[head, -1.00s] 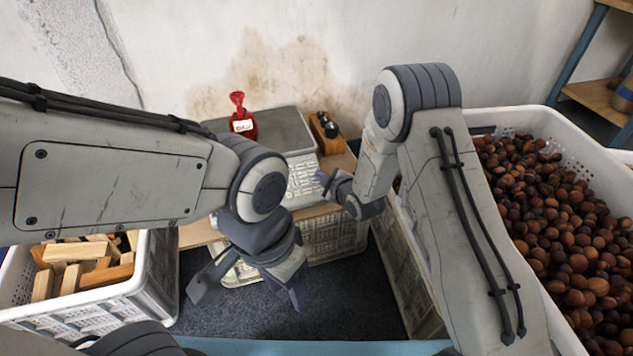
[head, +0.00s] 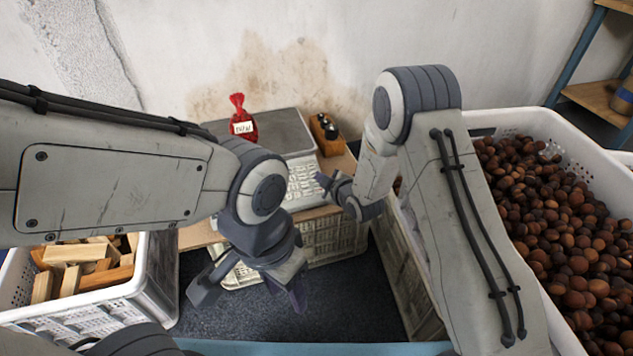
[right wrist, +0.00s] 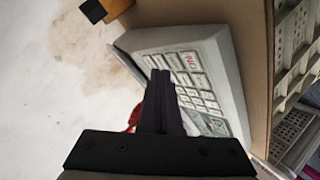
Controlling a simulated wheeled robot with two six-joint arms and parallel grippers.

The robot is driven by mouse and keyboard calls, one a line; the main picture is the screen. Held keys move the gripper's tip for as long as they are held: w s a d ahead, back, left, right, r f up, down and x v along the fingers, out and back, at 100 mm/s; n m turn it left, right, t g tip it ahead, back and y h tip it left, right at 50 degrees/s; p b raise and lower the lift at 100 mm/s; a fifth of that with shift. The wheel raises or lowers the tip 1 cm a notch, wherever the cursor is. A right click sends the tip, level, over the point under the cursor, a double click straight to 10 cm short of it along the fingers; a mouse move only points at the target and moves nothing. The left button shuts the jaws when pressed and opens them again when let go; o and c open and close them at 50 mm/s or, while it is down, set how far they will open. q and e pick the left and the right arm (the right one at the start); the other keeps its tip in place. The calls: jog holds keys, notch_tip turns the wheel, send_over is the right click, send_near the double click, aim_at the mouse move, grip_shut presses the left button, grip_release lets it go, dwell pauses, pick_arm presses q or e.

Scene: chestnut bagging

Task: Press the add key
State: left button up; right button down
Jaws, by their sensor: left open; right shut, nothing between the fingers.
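The grey scale (head: 283,132) stands on a wooden board by the wall, with its white key panel (head: 301,180) at the front. The key panel (right wrist: 190,80) also shows in the right wrist view, with rows of pale keys and a red mark on one. My right gripper (head: 322,180) is shut and empty, at the right side of the key panel. In the right wrist view its closed fingers (right wrist: 160,78) lie over part of the keys and hide some. I cannot tell whether they touch. My left gripper (head: 250,292) is open and empty, low over the dark floor.
A red tied bag (head: 243,122) with a label stands on the scale. A small orange-and-black object (head: 326,130) sits right of the scale. A white crate of chestnuts (head: 482,118) is at right; a crate of wooden blocks (head: 150,285) is at left.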

dwell(0.8)
jog(key=shift+w+f+b, duration=0.15)
jog(key=shift+f+b, duration=0.2)
jog(key=shift+f, duration=0.05)
jog(key=shift+f, duration=0.35)
dwell(0.4)
jog(key=shift+r, duration=0.2)
jog(key=shift+s+r+p, duration=0.2)
jog(key=shift+r+p, duration=0.15)
jog(key=shift+r, duration=0.2)
jog(key=r+p, duration=0.1)
jog(key=s+r+p, duration=0.1)
jog(key=r, duration=0.1)
jog(key=r+p, duration=0.1)
jog(key=p, duration=0.1)
jog(key=shift+s+d+r, duration=0.25)
jog(key=shift+r, duration=0.15)
dwell(1.6)
